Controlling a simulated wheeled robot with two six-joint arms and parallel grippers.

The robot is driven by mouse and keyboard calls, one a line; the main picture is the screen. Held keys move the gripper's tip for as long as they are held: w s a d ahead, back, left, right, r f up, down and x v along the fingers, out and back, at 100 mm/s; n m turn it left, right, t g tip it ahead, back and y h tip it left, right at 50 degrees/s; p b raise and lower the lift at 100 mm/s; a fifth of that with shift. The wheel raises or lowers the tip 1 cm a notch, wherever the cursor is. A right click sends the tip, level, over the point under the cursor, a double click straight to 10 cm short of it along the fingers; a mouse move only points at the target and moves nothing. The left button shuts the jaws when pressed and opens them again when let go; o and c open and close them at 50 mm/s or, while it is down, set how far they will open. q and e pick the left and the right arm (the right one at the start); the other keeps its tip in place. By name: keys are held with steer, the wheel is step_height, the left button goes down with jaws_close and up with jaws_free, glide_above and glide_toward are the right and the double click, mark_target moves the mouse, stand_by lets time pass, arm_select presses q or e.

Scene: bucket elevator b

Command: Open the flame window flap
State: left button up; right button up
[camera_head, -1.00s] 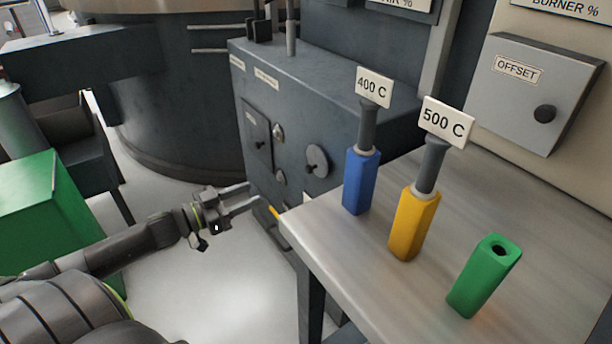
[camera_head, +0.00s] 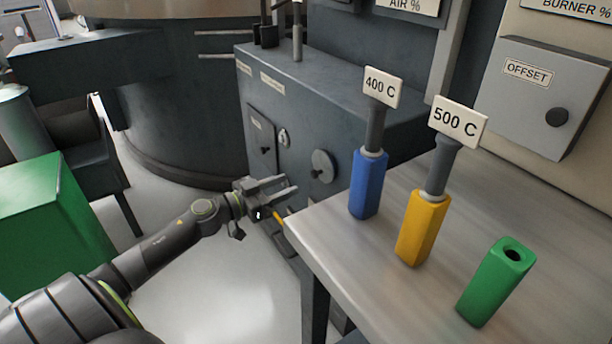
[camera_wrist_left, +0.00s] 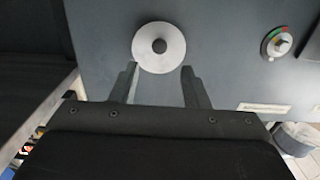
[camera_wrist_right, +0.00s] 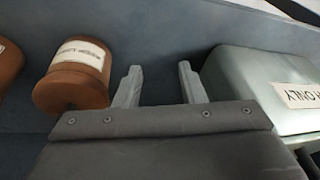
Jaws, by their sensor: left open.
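A round light-grey disc with a dark central knob (camera_head: 322,167), which appears to be the flame window flap, sits on the front of the dark cabinet (camera_head: 345,95). It lies flat against the panel. In the left wrist view the disc (camera_wrist_left: 145,40) is straight ahead, just beyond and between the fingertips. My left gripper (camera_head: 290,183) is open and empty, a little left of and below the disc; I see no contact. My right gripper (camera_wrist_right: 159,68) shows only in the right wrist view, open with nothing between its fingers.
A metal table (camera_head: 330,245) beside the cabinet holds a blue handle (camera_head: 368,185), a yellow handle (camera_head: 422,228) and a green block (camera_head: 495,282). The cabinet also carries a small knob dial (camera_wrist_left: 280,43). A brown cylinder (camera_wrist_right: 72,88) is near my right gripper.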

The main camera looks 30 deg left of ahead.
mark_target(312, 175)
arm_select(q)
steer(key=x, duration=0.7)
steer(key=shift+w, duration=0.1)
jaws_close()
stand_by(0.3)
